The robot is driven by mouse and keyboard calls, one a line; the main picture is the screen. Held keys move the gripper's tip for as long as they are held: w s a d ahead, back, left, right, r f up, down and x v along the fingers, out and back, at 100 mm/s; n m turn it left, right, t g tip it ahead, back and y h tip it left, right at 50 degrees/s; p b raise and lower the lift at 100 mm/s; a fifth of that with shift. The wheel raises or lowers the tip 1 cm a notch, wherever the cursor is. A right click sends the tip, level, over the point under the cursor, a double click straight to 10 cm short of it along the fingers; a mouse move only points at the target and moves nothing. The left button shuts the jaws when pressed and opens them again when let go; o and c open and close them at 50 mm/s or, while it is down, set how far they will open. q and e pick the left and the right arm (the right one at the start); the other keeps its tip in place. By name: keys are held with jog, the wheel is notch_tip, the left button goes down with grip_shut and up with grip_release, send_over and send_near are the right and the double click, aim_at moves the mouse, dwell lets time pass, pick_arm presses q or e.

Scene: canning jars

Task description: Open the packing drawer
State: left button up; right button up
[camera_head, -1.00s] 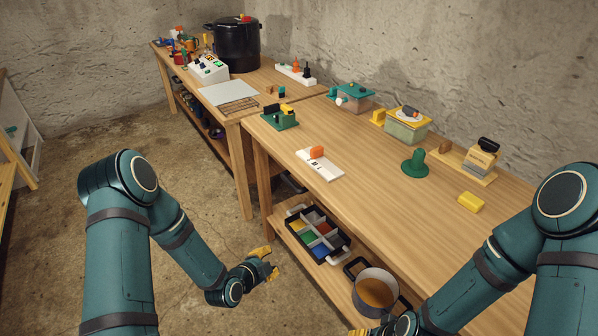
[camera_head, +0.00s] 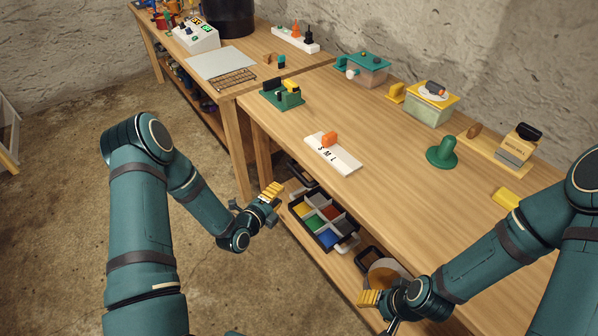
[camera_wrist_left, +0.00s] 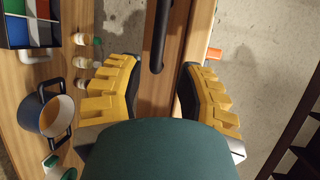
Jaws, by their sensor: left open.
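The packing drawer's front cannot be made out in the head view, where the bench top (camera_head: 385,185) hides what lies beneath its edge. In the left wrist view, a black bar handle (camera_wrist_left: 159,38) stands on a wooden front (camera_wrist_left: 155,95), ahead of my left gripper and roughly in line with the gap between its fingers. My left gripper (camera_head: 271,192) is open and empty beside the bench's front edge; its yellow fingers (camera_wrist_left: 160,92) are spread wide and apart from the handle. My right gripper (camera_head: 369,298) is low near the bench's front; its jaw opening is unclear.
A compartment tray (camera_head: 324,219) and a pot (camera_head: 385,271) stand on the lower shelf; the pot is partly hidden by my right gripper. Small bottles (camera_wrist_left: 82,60) show near them. A white S-M-L board (camera_head: 333,153) lies on the bench top. Floor (camera_head: 70,215) left of the bench is clear.

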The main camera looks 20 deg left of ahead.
aim_at(298, 175)
pick_arm(q)
jog(key=b+x, duration=0.1)
jog(key=x, duration=1.2)
jog(key=shift+s, duration=0.1)
jog(key=shift+c, duration=0.3)
grip_shut()
